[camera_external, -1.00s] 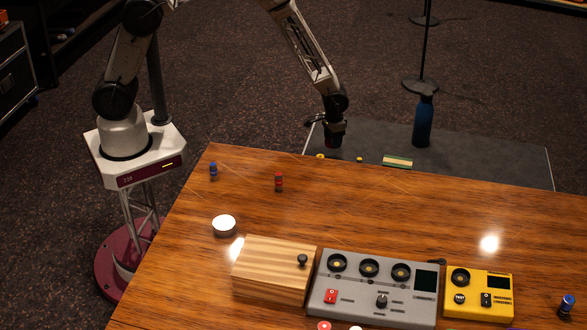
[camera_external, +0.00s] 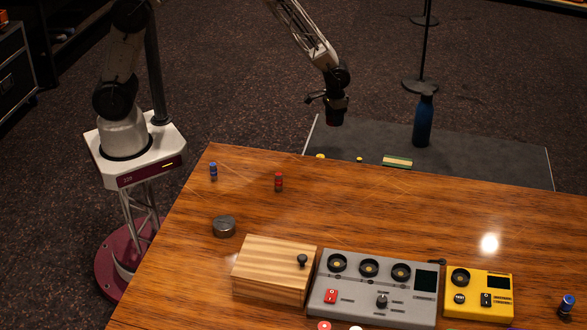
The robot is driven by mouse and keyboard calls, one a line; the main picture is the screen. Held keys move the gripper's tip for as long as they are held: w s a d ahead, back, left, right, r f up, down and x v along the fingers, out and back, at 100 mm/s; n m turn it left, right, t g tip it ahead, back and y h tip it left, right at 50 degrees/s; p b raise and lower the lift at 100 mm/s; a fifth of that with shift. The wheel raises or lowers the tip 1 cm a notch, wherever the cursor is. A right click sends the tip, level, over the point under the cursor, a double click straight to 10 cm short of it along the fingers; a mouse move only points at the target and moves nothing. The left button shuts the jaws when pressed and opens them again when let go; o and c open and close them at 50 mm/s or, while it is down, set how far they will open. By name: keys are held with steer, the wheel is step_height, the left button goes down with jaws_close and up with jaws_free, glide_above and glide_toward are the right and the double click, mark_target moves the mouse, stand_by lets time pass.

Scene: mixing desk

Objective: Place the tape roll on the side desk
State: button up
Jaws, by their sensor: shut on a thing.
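My gripper (camera_external: 336,120) points down above the near left part of the dark grey side desk (camera_external: 470,155), beyond the wooden table. It is shut on a dark, round-looking thing at its tip, which I take to be the tape roll; it is too small and dark to be certain. The gripper and its load are raised clear of the side desk. No other tape roll is plain to see.
A blue bottle (camera_external: 423,122), a green-and-cream block (camera_external: 397,162) and small yellow things (camera_external: 320,156) are on the side desk. The wooden table (camera_external: 400,215) holds a wooden box (camera_external: 272,268), a grey mixer (camera_external: 375,287), a yellow device (camera_external: 479,292) and a metal tin (camera_external: 223,226).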

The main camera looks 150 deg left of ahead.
step_height(320, 180, up, 18)
steer(key=w+d+m, duration=0.6)
steer(key=w+d, duration=2.1)
steer(key=w, duration=0.3)
steer(key=w+d+m, duration=0.1)
steer(key=w+d, duration=0.3)
steer(key=d, duration=0.6)
steer(key=w+d+m, duration=0.2)
steer(key=w+d, duration=0.1)
steer(key=d, duration=0.6)
steer(key=w+d+m, duration=0.1)
steer(key=w+d, duration=0.3)
steer(key=d, duration=0.6)
steer(key=d+m, duration=0.3)
steer(key=d, duration=2.1)
steer(key=shift+m, duration=0.3)
step_height(320, 180, down, 5)
steer(key=shift+w, duration=0.1)
steer(key=shift+f, duration=0.25)
steer(key=shift+w, duration=0.15)
glide_above(177, 324)
steer(key=shift+f, duration=0.7)
